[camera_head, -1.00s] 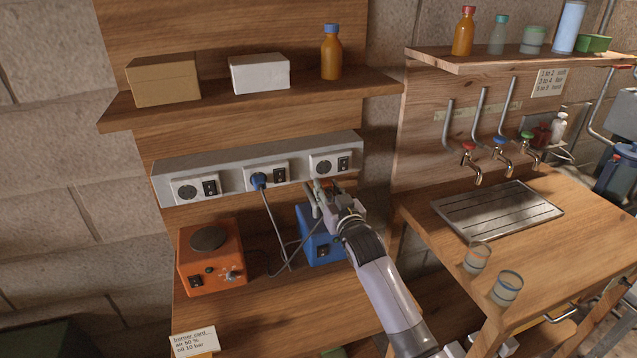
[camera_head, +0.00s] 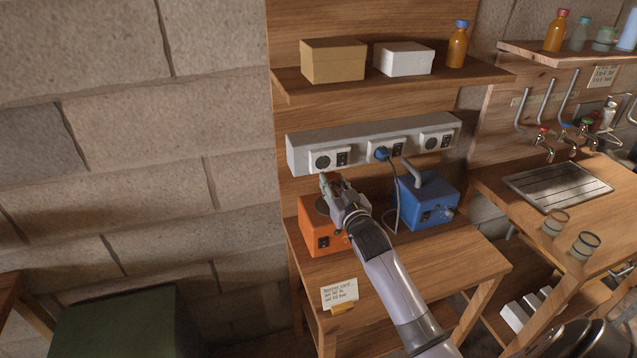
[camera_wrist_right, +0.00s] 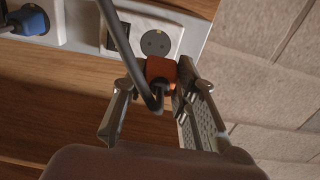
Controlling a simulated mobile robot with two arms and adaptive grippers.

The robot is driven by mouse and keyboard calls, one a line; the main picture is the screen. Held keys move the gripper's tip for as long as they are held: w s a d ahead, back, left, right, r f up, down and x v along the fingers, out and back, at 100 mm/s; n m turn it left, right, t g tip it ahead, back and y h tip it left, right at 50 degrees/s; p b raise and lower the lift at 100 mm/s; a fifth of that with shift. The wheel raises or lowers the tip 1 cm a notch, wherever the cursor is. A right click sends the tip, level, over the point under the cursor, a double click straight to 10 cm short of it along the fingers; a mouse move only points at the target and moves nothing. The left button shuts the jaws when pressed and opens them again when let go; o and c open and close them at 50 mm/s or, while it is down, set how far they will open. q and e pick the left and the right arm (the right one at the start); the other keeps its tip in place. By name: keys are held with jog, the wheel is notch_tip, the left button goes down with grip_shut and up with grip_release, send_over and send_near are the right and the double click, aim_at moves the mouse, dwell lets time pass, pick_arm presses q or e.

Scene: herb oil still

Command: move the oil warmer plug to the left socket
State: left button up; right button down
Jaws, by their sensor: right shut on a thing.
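My right gripper (camera_head: 332,181) is in front of and just below the left socket (camera_head: 323,161) of the grey strip. In the right wrist view its two fingers (camera_wrist_right: 158,95) are shut on an orange plug (camera_wrist_right: 160,70) with a dark cable. The plug is apart from the left socket's round face (camera_wrist_right: 155,43), which is empty. The orange box with a round plate (camera_head: 308,217), the same colour as the plug, stands below, partly hidden by my gripper. My left gripper is out of view.
A blue plug (camera_head: 382,154) sits in the middle socket, with its cable hanging beside the blue box (camera_head: 428,200). The right socket (camera_head: 434,142) is empty. A shelf (camera_head: 390,84) with boxes and a bottle is above; a card (camera_head: 340,294) stands at the bench front.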

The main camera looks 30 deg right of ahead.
aim_at(323, 163)
jog(key=shift+w+d+f+b, duration=0.2)
jog(key=shift+w+d+b, duration=0.4)
jog(key=shift+w+d, duration=0.2)
jog(key=shift+w, duration=0.4)
jog(key=shift+w+b, duration=0.7)
jog(key=shift+w, duration=0.1)
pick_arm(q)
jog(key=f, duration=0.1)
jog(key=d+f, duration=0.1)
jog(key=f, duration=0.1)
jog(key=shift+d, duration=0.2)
pick_arm(e)
jog(key=shift+w+d+r, duration=0.1)
jog(key=shift+w+d, duration=0.1)
jog(key=shift+w, duration=0.4)
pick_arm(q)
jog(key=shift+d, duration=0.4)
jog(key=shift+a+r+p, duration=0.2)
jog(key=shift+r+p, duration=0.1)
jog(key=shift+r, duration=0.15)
pick_arm(e)
jog(key=shift+r, duration=0.1)
pick_arm(q)
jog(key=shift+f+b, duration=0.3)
jog(key=shift+b, duration=0.05)
pick_arm(e)
jog(key=shift+w+d, duration=0.1)
jog(key=shift+w, duration=0.45)
